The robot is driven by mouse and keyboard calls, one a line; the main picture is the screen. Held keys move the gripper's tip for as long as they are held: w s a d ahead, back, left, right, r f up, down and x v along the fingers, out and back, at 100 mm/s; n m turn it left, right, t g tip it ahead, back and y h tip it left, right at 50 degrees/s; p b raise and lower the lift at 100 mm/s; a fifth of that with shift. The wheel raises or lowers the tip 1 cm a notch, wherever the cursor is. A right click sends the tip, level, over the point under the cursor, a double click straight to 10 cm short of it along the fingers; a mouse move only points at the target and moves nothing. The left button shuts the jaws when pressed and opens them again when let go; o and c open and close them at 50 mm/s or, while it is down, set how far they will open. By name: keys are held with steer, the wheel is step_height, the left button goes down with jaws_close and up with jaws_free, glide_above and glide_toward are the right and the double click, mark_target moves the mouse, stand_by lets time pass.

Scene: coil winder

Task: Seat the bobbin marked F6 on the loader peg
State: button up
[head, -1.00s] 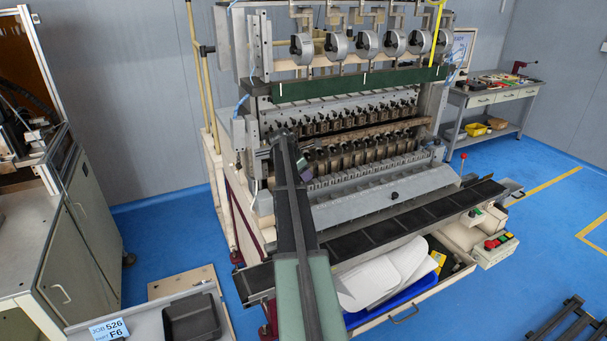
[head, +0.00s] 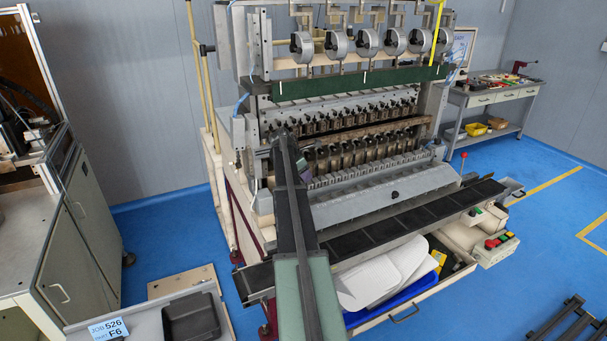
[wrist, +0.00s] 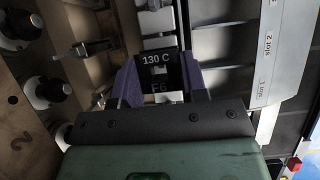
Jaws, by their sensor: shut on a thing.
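The bobbin marked F6 (wrist: 158,76) is dark, with "130 C" and "F6" on the face turned to the wrist camera. My gripper (wrist: 160,85) has purple fingers, one on each side of the bobbin, and is shut on it. A thin metal pin on a block (wrist: 82,48) stands left of the bobbin in the wrist view. I cannot tell whether it is the loader peg.
Black knobs with white collars (wrist: 48,92) line a brown panel at the left of the wrist view. A rail labelled slot 1 and slot 2 (wrist: 268,60) is at the right. The winder's dark conveyor (head: 390,226) runs below my arm. A job card reading F6 (head: 108,329) lies beside a black tray (head: 191,319).

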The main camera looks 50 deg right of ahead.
steer(key=shift+f+b, duration=0.6)
steer(key=shift+f, duration=0.15)
steer(key=shift+f, duration=0.15)
steer(key=o, duration=0.8)
steer(key=p+v, duration=0.9)
steer(key=v, duration=0.2)
